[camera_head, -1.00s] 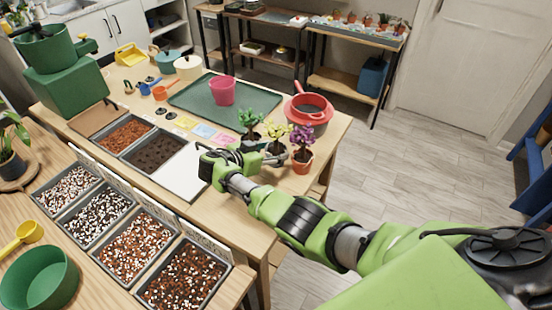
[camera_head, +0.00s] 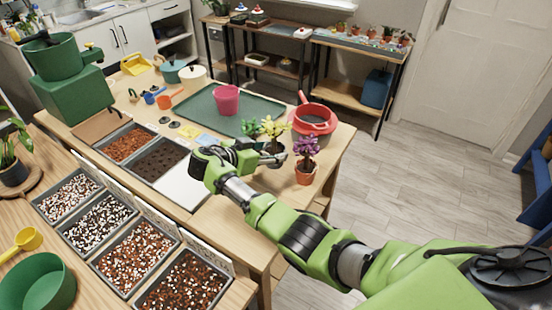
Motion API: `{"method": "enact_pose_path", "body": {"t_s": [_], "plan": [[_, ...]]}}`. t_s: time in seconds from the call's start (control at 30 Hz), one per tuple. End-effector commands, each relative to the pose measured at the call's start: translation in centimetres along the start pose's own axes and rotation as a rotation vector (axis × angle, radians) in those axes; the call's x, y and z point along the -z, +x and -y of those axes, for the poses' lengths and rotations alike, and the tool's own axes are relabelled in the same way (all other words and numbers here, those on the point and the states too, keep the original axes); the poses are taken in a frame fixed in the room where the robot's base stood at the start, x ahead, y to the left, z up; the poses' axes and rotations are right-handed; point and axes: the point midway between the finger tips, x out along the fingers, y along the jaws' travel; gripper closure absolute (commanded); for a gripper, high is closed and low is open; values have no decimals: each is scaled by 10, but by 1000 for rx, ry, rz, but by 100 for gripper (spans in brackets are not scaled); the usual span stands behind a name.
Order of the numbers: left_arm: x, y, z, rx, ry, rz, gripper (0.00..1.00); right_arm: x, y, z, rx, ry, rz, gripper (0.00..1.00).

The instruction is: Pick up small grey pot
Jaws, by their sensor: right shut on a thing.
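A small grey pot (camera_head: 276,147) with a yellow-flowered plant (camera_head: 272,128) is in my right gripper (camera_head: 274,158), near the right side of the wooden table. The gripper is shut on this pot, partly hiding it, and holds it a little above the table. The pot looks upright. A green leafy plant (camera_head: 250,127) is just behind and left of it; its own pot is hidden. A purple-flowered plant in a terracotta pot (camera_head: 305,175) stands to the right, apart from the gripper. My left gripper is not in view.
A red pot with a strainer (camera_head: 313,122) stands behind on the table's right side. A pink pot (camera_head: 227,98) stands on the green tray (camera_head: 193,109). Trays of soil (camera_head: 161,158) and a white sheet (camera_head: 186,187) lie to the left. The table's right edge is close.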

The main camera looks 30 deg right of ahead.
Motion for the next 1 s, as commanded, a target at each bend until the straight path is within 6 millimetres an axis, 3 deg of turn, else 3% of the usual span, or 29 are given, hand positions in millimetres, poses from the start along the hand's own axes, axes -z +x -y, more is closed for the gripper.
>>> {"method": "enact_pose_path", "body": {"t_s": [0.2, 0.4, 0.6, 0.77, 1.0], "plan": [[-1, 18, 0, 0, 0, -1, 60, 20, -46, 14, 6, 7, 0, 64], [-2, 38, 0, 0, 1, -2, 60, 18, -91, 29, 5, 3, 0, 64], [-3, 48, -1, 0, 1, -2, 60, 19, -121, 38, 2, 1, -1, 64], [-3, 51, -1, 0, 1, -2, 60, 19, -130, 41, 0, 0, -1, 64], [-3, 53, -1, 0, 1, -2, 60, 16, -112, 34, -2, 1, -2, 64]]}}
